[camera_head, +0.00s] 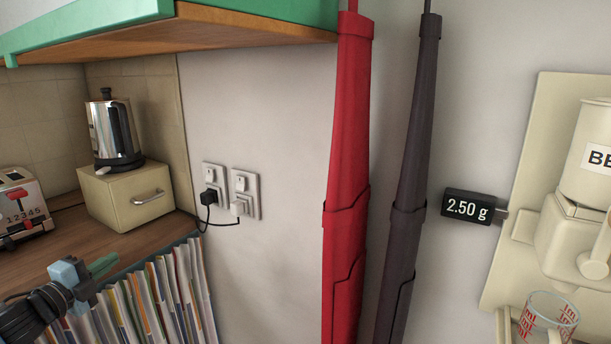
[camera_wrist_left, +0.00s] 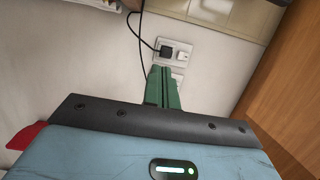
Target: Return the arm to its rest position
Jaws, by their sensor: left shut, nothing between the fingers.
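My left gripper (camera_head: 104,265) is at the lower left of the head view, in front of the wooden counter and just above a row of upright books or folders. Its green fingers point up and to the right. In the left wrist view its green fingers (camera_wrist_left: 162,82) are together with nothing between them, pointing towards the wall sockets (camera_wrist_left: 172,52). My right gripper does not show in either view.
The counter (camera_head: 120,238) holds a toaster (camera_head: 20,205) and a kettle (camera_head: 114,130) on a cream box (camera_head: 130,196). The row of books (camera_head: 150,295) stands below. Furled red (camera_head: 347,130) and grey (camera_head: 410,165) umbrellas hang right of the sockets (camera_head: 240,195). A 2.50 g display (camera_head: 468,207) is farther right.

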